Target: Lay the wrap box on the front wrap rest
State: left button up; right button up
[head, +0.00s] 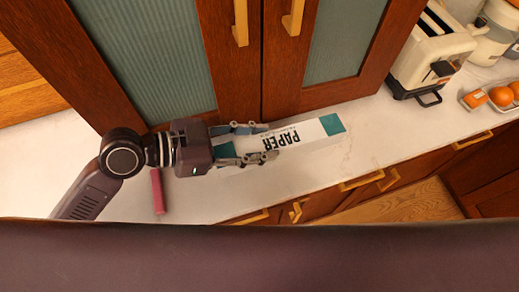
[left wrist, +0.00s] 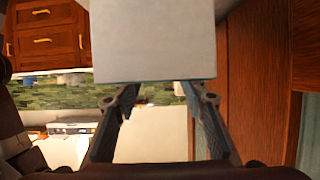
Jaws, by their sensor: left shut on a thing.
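The wrap box (head: 310,133) is a long white box with teal ends and the word PAPER. It lies across the head view above the counter, in front of the cabinet doors. My left gripper (head: 266,142) is shut on its left part, one finger on each side. In the left wrist view the box (left wrist: 153,42) shows as a plain pale face at the top, between the fingertips (left wrist: 160,92). A pink bar (head: 158,190) lies on the counter below my left wrist; I cannot tell whether it is a wrap rest. My right gripper is not in view.
The white counter (head: 215,200) is clear around the bar and right of the box. Cabinet doors with a glass panel (head: 150,55) stand behind it. A toaster (head: 430,55) and orange fruit (head: 501,96) are at the far right. Drawers with handles (head: 362,181) line the front.

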pick_arm(q)
notch_tip(320, 180, down, 4)
jog(key=shift+f, duration=0.2)
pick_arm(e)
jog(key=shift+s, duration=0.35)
pick_arm(q)
jog(key=shift+f, duration=0.1)
jog(key=shift+f, duration=0.15)
jog(key=o, duration=1.3)
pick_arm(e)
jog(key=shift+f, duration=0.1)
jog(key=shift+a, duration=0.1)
